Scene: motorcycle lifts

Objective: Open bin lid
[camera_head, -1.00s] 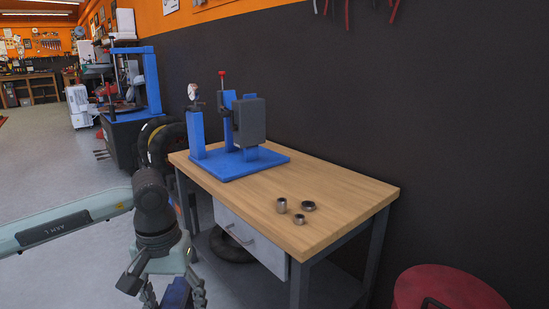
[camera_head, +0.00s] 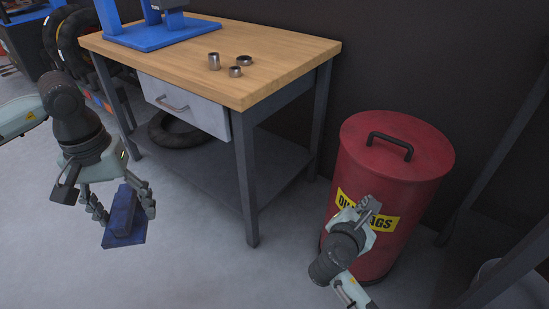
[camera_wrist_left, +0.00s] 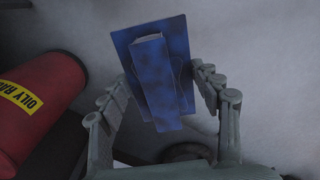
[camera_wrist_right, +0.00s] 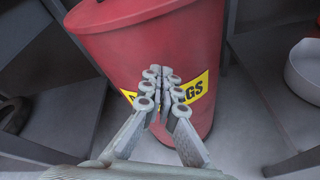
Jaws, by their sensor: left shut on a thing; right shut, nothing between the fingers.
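The red oily-rags bin (camera_head: 385,215) stands on the floor right of the workbench. Its red lid (camera_head: 428,148) is on top, with a black handle (camera_head: 391,142) across it. My right gripper (camera_head: 372,207) is shut and empty in front of the bin's yellow label, below the lid. In the right wrist view its fingers (camera_wrist_right: 161,75) are together before the label. The left wrist view shows the block (camera_wrist_left: 155,75) between the fingers and the bin (camera_wrist_left: 35,105) at left.
A wooden-topped workbench (camera_head: 270,75) with a grey drawer (camera_head: 185,103) stands left of the bin. A grey post (camera_head: 500,130) rises right of the bin. Floor in front is clear.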

